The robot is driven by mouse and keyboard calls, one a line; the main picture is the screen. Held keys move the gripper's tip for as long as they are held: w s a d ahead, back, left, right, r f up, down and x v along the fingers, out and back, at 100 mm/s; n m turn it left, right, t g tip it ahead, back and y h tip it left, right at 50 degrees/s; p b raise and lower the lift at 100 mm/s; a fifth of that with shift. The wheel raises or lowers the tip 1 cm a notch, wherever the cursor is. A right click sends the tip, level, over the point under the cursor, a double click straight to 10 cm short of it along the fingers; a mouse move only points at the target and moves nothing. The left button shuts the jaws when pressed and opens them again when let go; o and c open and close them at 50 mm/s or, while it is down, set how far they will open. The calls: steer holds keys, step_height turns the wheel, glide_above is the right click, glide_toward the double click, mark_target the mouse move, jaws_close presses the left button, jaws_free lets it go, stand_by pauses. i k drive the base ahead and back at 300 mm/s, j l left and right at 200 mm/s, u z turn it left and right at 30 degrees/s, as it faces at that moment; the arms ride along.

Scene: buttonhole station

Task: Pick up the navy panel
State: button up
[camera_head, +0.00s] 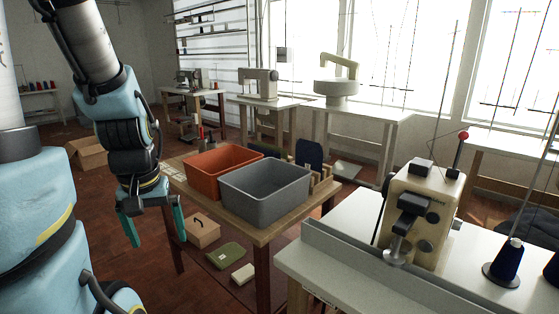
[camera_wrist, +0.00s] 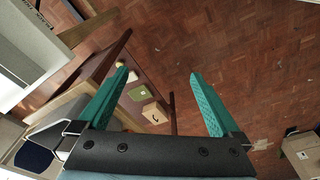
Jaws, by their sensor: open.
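The navy panel (camera_head: 309,152) stands upright behind the grey bin at the far right of the wooden table, its lower part hidden. A dark navy shape (camera_wrist: 34,155) at the lower left of the wrist view looks like the same panel. My gripper (camera_head: 158,238) hangs to the left of the table, pointing down, well apart from the panel. Its two teal fingers are spread wide, with nothing between them. In the wrist view my gripper (camera_wrist: 158,73) is over the brick-patterned floor.
An orange bin (camera_head: 199,186) and a grey bin (camera_head: 250,212) stand on the wooden table (camera_head: 262,234). A buttonhole machine (camera_head: 415,210) stands on the white table at right. A cardboard box (camera_head: 203,232) and green folded piece (camera_head: 226,256) lie below the table.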

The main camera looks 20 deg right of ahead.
mark_target(309, 155)
steer(key=i+z, duration=0.15)
steer(key=i, duration=0.3)
steer(key=i+j+z, duration=0.2)
steer(key=i, duration=0.2)
steer(key=i+j+z, duration=0.15)
steer(key=i, duration=0.3)
steer(key=i+j+z, duration=0.2)
steer(key=i, duration=0.2)
